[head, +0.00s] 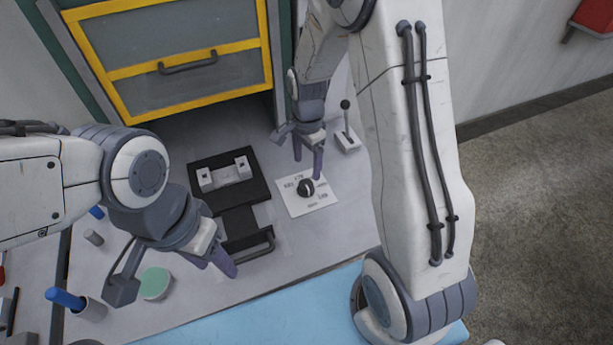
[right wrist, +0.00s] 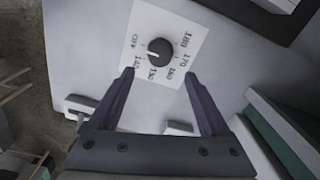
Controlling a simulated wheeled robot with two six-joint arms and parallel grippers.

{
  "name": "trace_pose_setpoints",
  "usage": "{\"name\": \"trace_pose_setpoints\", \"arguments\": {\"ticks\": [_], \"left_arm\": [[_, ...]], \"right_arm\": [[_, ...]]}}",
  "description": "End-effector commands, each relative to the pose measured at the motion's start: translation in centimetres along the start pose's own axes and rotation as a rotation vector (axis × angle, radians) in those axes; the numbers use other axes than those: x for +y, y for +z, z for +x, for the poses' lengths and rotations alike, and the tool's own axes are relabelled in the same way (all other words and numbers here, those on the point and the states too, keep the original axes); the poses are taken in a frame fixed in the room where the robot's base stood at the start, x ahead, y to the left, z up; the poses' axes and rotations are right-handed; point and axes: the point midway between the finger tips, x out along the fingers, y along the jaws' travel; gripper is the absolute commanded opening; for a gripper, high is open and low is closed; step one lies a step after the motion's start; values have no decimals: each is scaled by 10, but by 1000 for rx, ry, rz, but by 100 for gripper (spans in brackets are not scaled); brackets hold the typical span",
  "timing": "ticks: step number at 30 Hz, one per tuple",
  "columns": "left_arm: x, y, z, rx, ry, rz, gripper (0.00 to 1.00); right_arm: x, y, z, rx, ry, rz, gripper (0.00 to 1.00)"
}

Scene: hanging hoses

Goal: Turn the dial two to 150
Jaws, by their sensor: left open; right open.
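The dial (head: 306,187) is a round black knob on a white plate on the worktop. In the right wrist view the knob (right wrist: 160,52) carries a white mark pointing left, roughly toward 140; the exact setting is hard to tell. Printed labels run from OFF through 140, 150, 160, 170 to 180. My right gripper (head: 308,163) is open and empty, pointing down just behind the dial. In its wrist view the fingertips (right wrist: 158,75) are spread wider than the knob, which lies beyond them, untouched. My left gripper (head: 216,263) is open and empty, over the worktop's front left.
A small lever on a white base (head: 347,138) stands behind the dial to the right. A black fixture with a grey block (head: 226,175) lies left of the dial. A green-topped round container (head: 155,283) and a blue-handled tool (head: 65,298) are at the left. Yellow-framed drawers (head: 170,55) stand behind.

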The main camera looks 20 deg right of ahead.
Motion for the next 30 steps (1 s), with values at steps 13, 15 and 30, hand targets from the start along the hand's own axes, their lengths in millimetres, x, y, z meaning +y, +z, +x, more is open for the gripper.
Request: {"name": "trace_pose_setpoints", "arguments": {"ticks": [13,15,30], "left_arm": [[1,-1,-10,0,0,0,50],[1,-1,-10,0,0,0,50],[1,-1,-10,0,0,0,50]], "right_arm": [[1,1,68,-1,2,-3,81],[0,1,71,-1,1,-3,81],[0,1,72,0,-1,-4,0]]}}
